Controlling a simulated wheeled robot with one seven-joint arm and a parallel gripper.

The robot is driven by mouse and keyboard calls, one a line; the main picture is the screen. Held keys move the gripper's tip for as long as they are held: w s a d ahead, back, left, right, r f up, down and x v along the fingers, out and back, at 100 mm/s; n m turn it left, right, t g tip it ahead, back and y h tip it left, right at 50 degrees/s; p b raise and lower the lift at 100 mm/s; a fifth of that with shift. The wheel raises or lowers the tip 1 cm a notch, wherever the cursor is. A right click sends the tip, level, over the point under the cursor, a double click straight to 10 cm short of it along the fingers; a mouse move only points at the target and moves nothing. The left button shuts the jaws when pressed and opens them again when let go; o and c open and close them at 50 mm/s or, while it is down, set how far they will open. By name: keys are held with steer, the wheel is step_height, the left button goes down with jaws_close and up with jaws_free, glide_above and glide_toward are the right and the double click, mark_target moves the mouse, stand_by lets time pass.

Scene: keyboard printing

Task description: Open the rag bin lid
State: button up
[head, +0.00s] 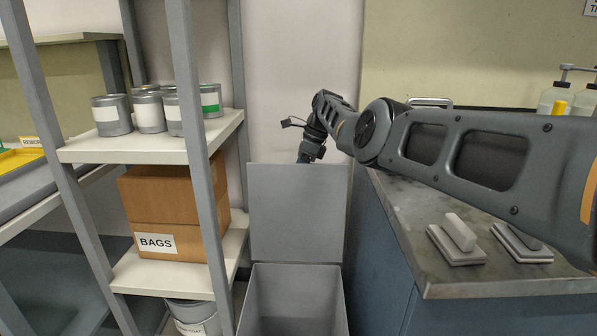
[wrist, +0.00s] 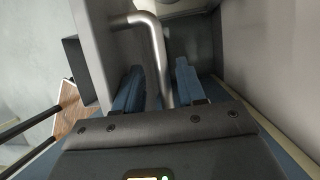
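The grey rag bin (head: 342,318) stands on the floor between the shelf and the counter, and its top is open to view. Its flat grey lid (head: 298,212) stands upright at the back of the opening. My gripper (head: 303,159) is at the lid's top edge, partly hidden behind it. In the wrist view, a bent metal handle (wrist: 156,52) on a grey panel runs between the two blue fingers of my gripper (wrist: 160,84). The fingers are apart, with small gaps seeming to show beside the bar. In the head view the handle is hidden.
A shelf with paint cans (head: 150,112) and brown boxes (head: 170,196) stands close on the left. A blue counter (head: 385,262) with grey blocks (head: 458,240) and bottles (head: 555,95) is on the right, under my arm. A wall is behind the lid.

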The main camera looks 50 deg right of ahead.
steer(key=shift+r, duration=0.2)
steer(key=shift+r, duration=0.2)
steer(key=shift+p+v, duration=0.8)
steer(key=shift+v, duration=2.8)
